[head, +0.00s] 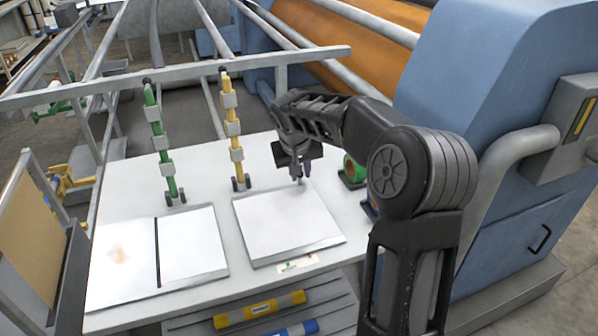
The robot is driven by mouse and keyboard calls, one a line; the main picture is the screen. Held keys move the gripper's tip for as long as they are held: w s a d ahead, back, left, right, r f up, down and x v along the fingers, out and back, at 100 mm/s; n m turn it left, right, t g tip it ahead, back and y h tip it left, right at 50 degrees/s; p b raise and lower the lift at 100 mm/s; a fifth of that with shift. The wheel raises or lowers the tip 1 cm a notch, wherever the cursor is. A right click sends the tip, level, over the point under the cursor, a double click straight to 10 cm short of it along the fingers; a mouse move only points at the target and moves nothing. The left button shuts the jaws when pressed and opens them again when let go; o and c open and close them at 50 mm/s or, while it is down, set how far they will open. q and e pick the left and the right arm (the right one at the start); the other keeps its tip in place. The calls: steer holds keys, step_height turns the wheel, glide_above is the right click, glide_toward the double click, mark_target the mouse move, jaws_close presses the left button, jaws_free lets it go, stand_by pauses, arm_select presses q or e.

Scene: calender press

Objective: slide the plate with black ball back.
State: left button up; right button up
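My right gripper (300,180) reaches in from the right and points down over the back right part of a white square plate (285,225). Its fingertips are small and close together; I cannot tell whether they are open, or whether they touch the plate. The plate lies on a white table (200,165). A yellow upright lever (234,130) and a green upright lever (160,145) stand behind the plates, each with a small black ball on top: the yellow one's ball (222,69) and the green one's ball (146,80). My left gripper is out of view.
A white panel with a dark slit (195,245) lies on the table's left. A grey rail (180,78) crosses behind the levers. A green roller end (352,170) sits right of my gripper. A blue machine housing (480,70) stands at right. Yellow (260,309) and blue handles sit in front.

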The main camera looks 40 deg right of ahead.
steer(key=o, duration=0.5)
steer(key=shift+c, duration=0.2)
steer(key=shift+r, duration=0.1)
steer(key=b+v, duration=0.1)
steer(key=v, duration=0.6)
steer(key=shift+s+r, duration=0.15)
steer(key=shift+r, duration=0.1)
steer(key=shift+a, duration=0.15)
